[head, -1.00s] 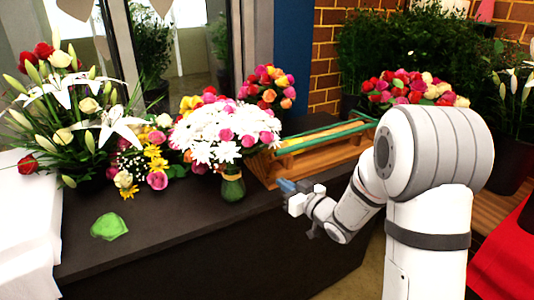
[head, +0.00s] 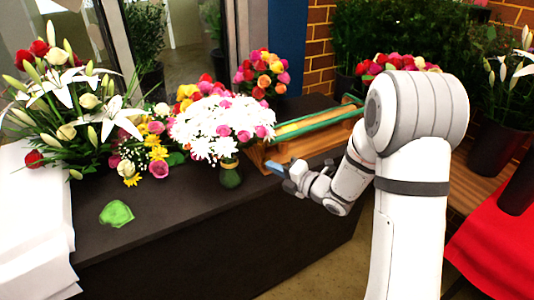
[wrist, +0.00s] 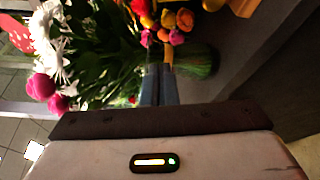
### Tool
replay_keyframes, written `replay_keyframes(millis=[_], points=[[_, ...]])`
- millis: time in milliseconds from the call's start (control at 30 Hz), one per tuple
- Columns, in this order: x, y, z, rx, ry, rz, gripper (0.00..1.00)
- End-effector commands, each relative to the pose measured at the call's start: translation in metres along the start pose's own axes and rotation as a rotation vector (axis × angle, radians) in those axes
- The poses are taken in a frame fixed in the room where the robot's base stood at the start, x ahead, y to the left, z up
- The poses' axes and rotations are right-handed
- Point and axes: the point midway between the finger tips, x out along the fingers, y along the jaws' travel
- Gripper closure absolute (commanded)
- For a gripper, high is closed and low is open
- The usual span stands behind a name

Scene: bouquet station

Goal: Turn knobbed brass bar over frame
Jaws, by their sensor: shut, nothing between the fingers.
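A wooden frame (head: 309,151) stands at the right end of the dark counter, behind my gripper and partly hidden by my arm. A yellowish bar (head: 305,125), which looks like the brass bar, lies along its top beside green strips. Its knob is too small to make out, and its right end is hidden. My gripper (head: 274,167) is shut and empty in front of the frame's left end, near the counter's front edge and apart from the bar. In the wrist view its blue-grey fingers (wrist: 158,85) are together, with flowers behind them; the bar cannot be made out there.
A white-and-pink bouquet (head: 214,127) in a green vase (head: 230,174) stands close left of my gripper. More flowers crowd the counter's left and back. A crumpled green piece (head: 116,214) lies on the counter (head: 170,215), whose front middle is clear. Red cloth (head: 495,255) is at right.

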Motion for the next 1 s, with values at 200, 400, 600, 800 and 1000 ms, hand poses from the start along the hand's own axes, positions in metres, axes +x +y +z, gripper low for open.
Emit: replay_keyframes(millis=[200, 400, 600, 800, 1000], points=[[0.036, 0.003, -0.001, 0.002, 0.004, 0.001, 1.00], [0.080, 0.003, -0.001, 0.003, 0.004, 0.001, 1.00], [0.089, 0.003, 0.020, 0.003, -0.005, -0.001, 1.00], [0.083, 0.001, 0.036, 0.003, -0.002, 0.000, 1.00], [0.082, 0.000, 0.038, 0.003, -0.001, 0.001, 1.00]])
